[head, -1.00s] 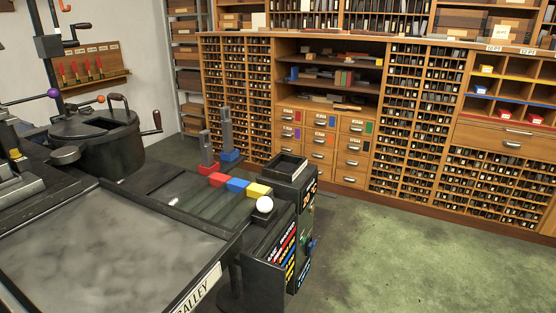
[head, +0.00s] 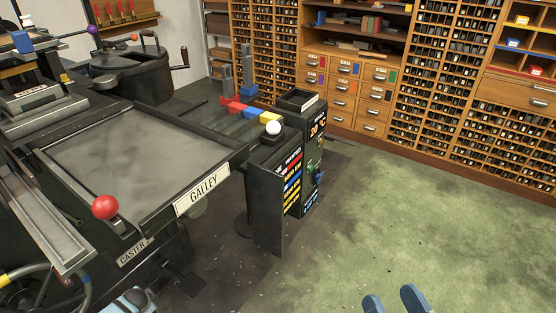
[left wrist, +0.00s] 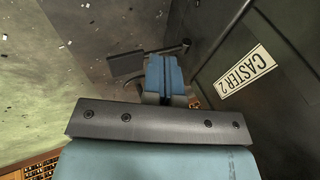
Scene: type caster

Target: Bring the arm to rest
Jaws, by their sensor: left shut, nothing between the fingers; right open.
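My right gripper (head: 394,301) shows at the bottom edge of the head view. Its two blue fingertips stand apart with nothing between them, over the green floor. My left gripper (left wrist: 165,78) shows in the left wrist view, its blue fingers together and empty. It is beside the dark caster body with the "CASTER 2" plate (left wrist: 246,76). In the head view, a pale blue piece of my left arm (head: 133,302) shows at the bottom left, below the caster plate (head: 133,252). The rest of both arms is out of the head view.
The galley (head: 140,150) and a red ball knob (head: 105,207) are at the left. A dark control cabinet (head: 268,200) with coloured labels and a white ball (head: 273,128) stands right of them. Type cabinets (head: 440,85) line the back. The green floor (head: 400,215) is clear.

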